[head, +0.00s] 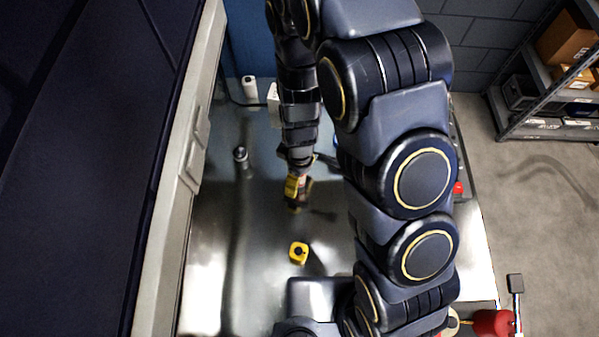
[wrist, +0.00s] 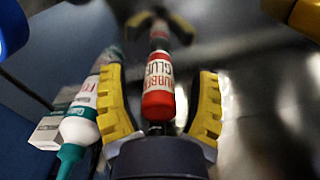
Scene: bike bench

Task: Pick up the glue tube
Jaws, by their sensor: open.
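A small red tube with a white label reading "RUBBER GLUE" (wrist: 158,86) shows in the middle of the wrist view. My gripper (wrist: 160,78) is open, with one yellow-padded finger on each side of the tube and visible gaps to it. I cannot tell how far the tube is from the fingers in depth. In the head view my gripper (head: 297,188) is low over the metal bench, and the tube is too small or hidden there to make out clearly.
A white tube with a teal nozzle (wrist: 78,126) lies left of the gripper, close to the left finger. A yellow tape measure (head: 298,252) sits nearer on the bench. A dark cylinder (head: 240,155) and a white bottle (head: 249,88) stand to the left. Bench around the tape measure is clear.

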